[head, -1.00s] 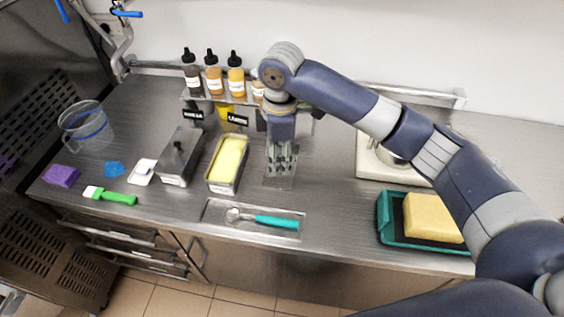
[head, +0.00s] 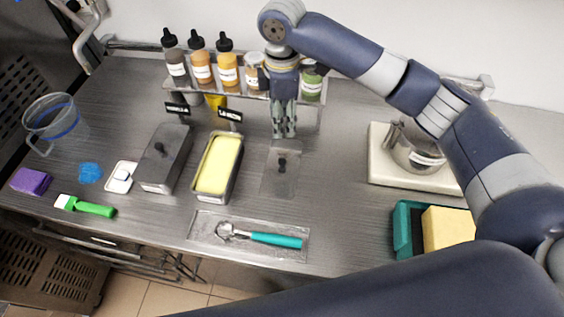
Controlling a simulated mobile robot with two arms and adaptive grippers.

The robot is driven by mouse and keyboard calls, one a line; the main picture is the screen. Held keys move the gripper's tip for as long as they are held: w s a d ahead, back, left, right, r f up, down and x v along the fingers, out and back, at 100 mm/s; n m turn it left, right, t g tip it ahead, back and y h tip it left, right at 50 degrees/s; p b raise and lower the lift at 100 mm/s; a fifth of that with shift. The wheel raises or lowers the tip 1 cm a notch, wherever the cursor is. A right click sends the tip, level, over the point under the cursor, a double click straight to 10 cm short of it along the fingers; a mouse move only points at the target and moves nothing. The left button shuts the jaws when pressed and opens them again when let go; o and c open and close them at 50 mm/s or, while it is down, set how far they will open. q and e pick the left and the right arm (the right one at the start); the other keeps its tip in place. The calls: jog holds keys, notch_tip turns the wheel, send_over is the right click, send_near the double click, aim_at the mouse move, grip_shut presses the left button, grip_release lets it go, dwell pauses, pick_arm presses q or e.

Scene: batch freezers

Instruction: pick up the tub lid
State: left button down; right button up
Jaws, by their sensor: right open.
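The tub lid (head: 279,180) is a flat grey metal plate with a small black knob. It lies on the steel counter to the right of an open metal tub (head: 226,190) filled with pale yellow ice cream. My right gripper (head: 284,132) points down with open, empty fingers. In the picture its fingertips are just above the knob, over the lid's far end; I cannot tell their exact height. My left gripper is not in view.
A bottle rack (head: 178,86) stands behind the gripper. A closed metal tub (head: 156,181) is left of the open one. A tray (head: 203,234) with a teal-handled scoop (head: 272,240) lies in front. A scale (head: 383,169) stands right, with bare counter between.

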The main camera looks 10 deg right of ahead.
notch_tip(320, 180, down, 5)
jog(key=b, duration=0.5)
jog(key=p, duration=0.2)
send_over(282, 161)
notch_tip(282, 161, down, 6)
jog(key=shift+w+r, duration=0.1)
jog(key=shift+r, duration=0.05)
notch_tip(282, 161, down, 4)
jog(key=shift+f+p, duration=0.1)
jog(key=shift+p, duration=0.6)
jog(key=shift+f, duration=0.6)
grip_shut()
